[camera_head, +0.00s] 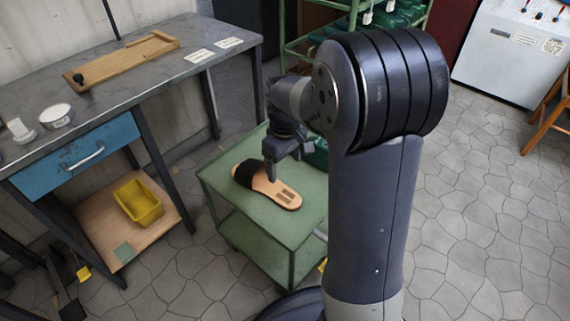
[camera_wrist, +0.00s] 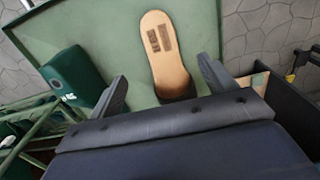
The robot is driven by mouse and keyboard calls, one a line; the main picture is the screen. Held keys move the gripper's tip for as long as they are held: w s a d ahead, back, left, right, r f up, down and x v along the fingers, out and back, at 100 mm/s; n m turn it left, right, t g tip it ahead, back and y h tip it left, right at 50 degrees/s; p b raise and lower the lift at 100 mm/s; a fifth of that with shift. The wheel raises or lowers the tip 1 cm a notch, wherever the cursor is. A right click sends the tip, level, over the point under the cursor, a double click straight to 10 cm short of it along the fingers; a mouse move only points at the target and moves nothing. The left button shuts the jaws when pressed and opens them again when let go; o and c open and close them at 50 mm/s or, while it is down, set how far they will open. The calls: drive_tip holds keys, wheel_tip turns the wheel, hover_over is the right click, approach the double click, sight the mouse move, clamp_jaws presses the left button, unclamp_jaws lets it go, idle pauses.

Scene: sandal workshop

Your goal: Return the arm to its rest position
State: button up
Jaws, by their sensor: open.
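My gripper (camera_head: 276,165) is open and hangs over the green cart (camera_head: 228,194), just above a sandal (camera_head: 280,193) with a tan sole and a black strap. In the wrist view, my gripper (camera_wrist: 162,88) has its two fingers apart on either side of the sandal (camera_wrist: 157,50), with nothing seen between them but the sandal lying on the cart top. Part of the sandal is hidden behind the gripper body there. In the head view, my arm blocks the right side of the cart.
A grey workbench (camera_head: 115,80) at left holds a wooden board (camera_head: 125,62), a white round tin (camera_head: 56,115) and paper labels. A yellow bin (camera_head: 139,203) stands on its lower shelf. A green rack (camera_head: 300,45) is behind the arm.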

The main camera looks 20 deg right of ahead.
sight(285, 196)
wheel_tip(285, 196, down, 13)
drive_tip(key=b, duration=0.5)
drive_tip(key=shift+r, duration=0.1)
wheel_tip(285, 196, up, 6)
drive_tip(key=shift+f+p, duration=0.25)
drive_tip(key=shift+p, duration=1)
